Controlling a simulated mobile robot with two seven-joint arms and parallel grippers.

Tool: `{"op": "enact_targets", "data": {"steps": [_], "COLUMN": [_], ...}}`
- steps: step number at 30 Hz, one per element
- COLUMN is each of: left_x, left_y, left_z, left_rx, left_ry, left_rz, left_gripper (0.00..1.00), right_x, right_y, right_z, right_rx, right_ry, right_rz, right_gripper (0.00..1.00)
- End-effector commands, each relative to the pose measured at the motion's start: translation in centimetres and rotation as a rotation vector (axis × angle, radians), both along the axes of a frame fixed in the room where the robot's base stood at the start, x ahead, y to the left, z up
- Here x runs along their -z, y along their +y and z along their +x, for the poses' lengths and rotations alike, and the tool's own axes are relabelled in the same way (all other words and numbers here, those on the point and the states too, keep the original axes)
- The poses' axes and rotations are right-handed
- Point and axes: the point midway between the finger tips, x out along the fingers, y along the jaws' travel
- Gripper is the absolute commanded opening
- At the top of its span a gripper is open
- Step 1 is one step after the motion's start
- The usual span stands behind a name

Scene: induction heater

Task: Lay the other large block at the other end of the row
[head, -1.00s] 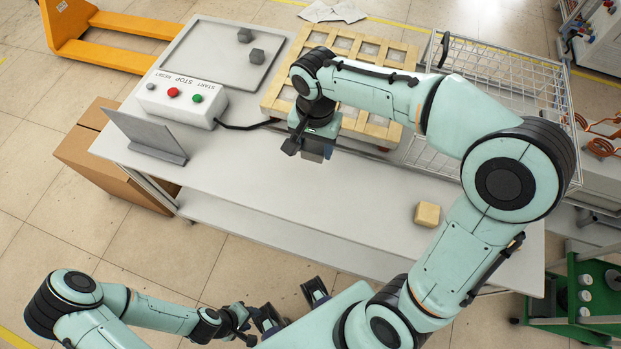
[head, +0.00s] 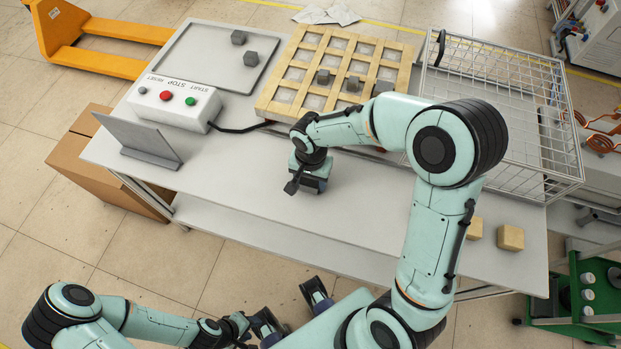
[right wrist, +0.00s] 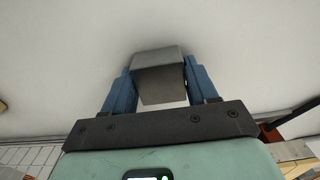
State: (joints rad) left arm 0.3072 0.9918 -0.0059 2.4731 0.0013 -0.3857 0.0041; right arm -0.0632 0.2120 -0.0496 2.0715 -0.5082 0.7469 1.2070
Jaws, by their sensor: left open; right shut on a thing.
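My right gripper (head: 308,181) is over the white table's front middle, in front of the wooden grid frame (head: 283,98). In the right wrist view it is shut on a grey block (right wrist: 158,75), with a blue finger on each side. The head view hides this block behind the gripper; I cannot tell whether it touches the table. My left gripper (head: 290,309) is open and empty, low in front of the table.
Two more grey blocks (head: 238,37) (head: 251,58) lie on a grey tray (head: 190,67). A button box (head: 174,101) and a grey upright plate (head: 137,138) stand left. A wire basket (head: 500,150) and two wooden blocks (head: 474,228) (head: 510,238) are right.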

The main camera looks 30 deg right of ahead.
Motion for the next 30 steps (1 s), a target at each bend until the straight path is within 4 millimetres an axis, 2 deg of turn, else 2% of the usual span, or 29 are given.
{"op": "enact_targets", "data": {"steps": [12,13,15,25,30], "left_x": [0.4,0.4,0.3,0.1,-0.3], "left_y": [0.0,0.0,0.0,0.0,0.0], "left_z": [-0.1,-0.1,-0.1,-0.1,0.1], "left_rx": [0.000,0.000,0.000,0.000,0.000], "left_ry": [0.001,0.002,0.001,0.001,-0.001], "left_rz": [0.000,-0.001,0.000,0.000,0.000], "left_gripper": [0.43,0.43,0.43,0.43,0.43], "right_x": [0.5,0.6,0.5,0.3,-1.6], "right_y": [0.0,0.0,0.0,0.0,0.0], "right_z": [0.1,0.0,0.0,0.0,0.1], "right_rx": [-0.001,0.000,0.000,0.000,0.000], "right_ry": [-0.004,0.000,0.000,0.000,-0.006], "right_rz": [0.000,0.000,0.000,0.000,0.000], "right_gripper": [0.00,0.61,0.83,0.83,0.83]}}
